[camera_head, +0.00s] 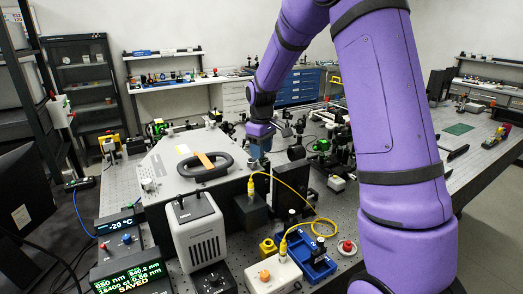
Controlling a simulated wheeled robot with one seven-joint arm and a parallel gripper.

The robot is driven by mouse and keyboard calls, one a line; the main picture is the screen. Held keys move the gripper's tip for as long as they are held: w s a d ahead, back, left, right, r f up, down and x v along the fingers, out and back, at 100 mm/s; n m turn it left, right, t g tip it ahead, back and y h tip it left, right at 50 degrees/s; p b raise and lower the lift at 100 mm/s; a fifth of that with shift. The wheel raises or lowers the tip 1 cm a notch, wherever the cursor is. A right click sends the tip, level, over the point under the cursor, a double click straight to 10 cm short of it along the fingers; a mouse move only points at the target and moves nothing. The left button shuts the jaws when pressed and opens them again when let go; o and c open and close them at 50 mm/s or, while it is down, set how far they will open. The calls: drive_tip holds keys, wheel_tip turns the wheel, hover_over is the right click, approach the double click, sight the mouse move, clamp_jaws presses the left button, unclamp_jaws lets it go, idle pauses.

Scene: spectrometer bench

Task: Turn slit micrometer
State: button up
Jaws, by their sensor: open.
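My purple arm reaches from the upper right over the bench. My gripper (258,160) is small in the view and points down at the right edge of a large grey instrument housing (170,165), which looks like the spectrometer. The gripper looks open, and I see nothing held in it. I cannot make out the slit micrometer; it may be hidden by the gripper or too small to tell. Whether the fingers touch anything cannot be told. A black oval ring-shaped handle (205,171) with an orange tag lies on top of the housing.
A white vented box (198,235), a blue tray (316,262) and display units (130,278) stand at the front. Optical mounts (340,150) crowd the bench behind. The right bench (475,145) has free room.

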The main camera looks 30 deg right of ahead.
drive_tip(key=shift+f, duration=0.25)
clamp_jaws()
drive_tip(key=shift+m, duration=0.3)
drive_tip(key=m, duration=0.3)
drive_tip(key=shift+m, duration=2.1)
